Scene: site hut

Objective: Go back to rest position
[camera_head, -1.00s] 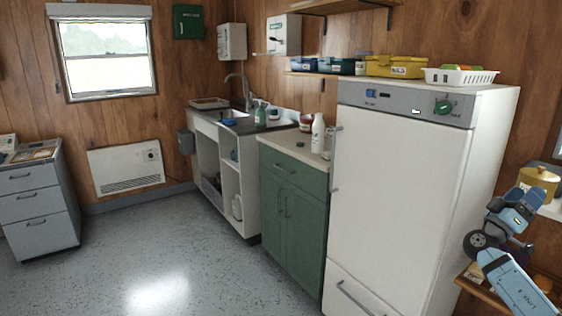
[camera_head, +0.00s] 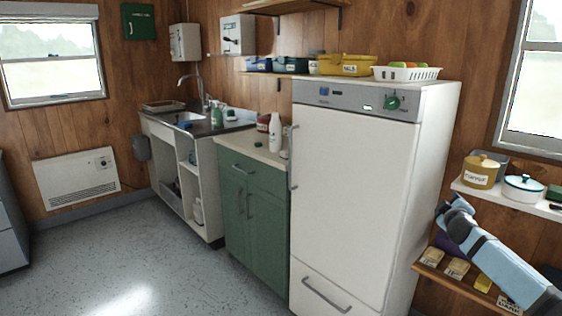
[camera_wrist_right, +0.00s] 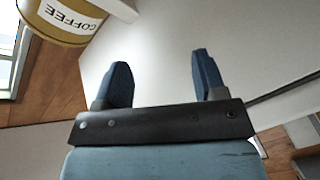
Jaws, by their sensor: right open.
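My right arm comes in from the right edge in the head view. My right gripper (camera_head: 453,207) is in front of the shelves beside the fridge's right side. In the right wrist view, my right gripper (camera_wrist_right: 160,68) has its two blue fingers wide apart, with nothing between them. A pale flat surface, which looks like the fridge side, lies beyond the fingers. My left gripper is not in view.
The white fridge (camera_head: 350,190) stands close left of my right arm. A coffee canister (camera_head: 480,172) and a white pot (camera_head: 523,188) stand on the upper shelf; the canister also shows in the wrist view (camera_wrist_right: 58,22). The floor (camera_head: 180,270) is clear at the front left.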

